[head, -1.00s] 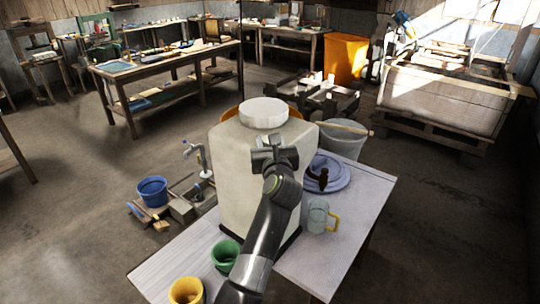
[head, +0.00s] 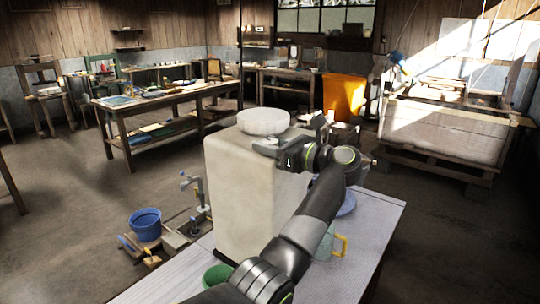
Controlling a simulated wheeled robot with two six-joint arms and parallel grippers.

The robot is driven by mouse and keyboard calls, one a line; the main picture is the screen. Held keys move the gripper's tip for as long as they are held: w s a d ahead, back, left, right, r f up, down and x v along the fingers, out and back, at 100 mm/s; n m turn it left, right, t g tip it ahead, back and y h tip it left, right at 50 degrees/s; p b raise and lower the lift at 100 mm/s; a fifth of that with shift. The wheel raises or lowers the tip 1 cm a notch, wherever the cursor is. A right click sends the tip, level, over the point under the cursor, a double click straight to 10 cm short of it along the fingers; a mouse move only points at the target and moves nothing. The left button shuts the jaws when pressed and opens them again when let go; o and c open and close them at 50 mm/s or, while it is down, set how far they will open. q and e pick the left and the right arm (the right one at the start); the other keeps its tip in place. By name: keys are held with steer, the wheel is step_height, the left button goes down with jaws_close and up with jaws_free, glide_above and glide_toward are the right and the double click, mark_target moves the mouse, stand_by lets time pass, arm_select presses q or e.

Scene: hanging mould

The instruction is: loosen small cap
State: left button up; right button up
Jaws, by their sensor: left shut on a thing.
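A tall cream canister (head: 232,195) stands on the table, with a wide white lid (head: 263,122) on its top. My left gripper (head: 290,139) is at the right part of the canister's top, beside and partly in front of the wide lid. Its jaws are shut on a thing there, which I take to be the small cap. The cap itself is hidden behind the fingers and wrist. The canister stands upright. My right gripper is not in view.
A green cup (head: 216,276) stands at the canister's front left. A clear mug with a yellow handle (head: 341,245) is to its right, partly behind my arm. A blue bucket (head: 146,224) is on the left. The table's right part (head: 372,225) is mostly clear.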

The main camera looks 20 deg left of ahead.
arm_select(q)
steer(key=shift+f+n+g+y+b, duration=0.1)
steer(key=shift+n+g+y+b, duration=0.2)
steer(key=shift+n+g+b, duration=0.55)
steer(key=shift+g, duration=0.35)
steer(key=o, duration=1)
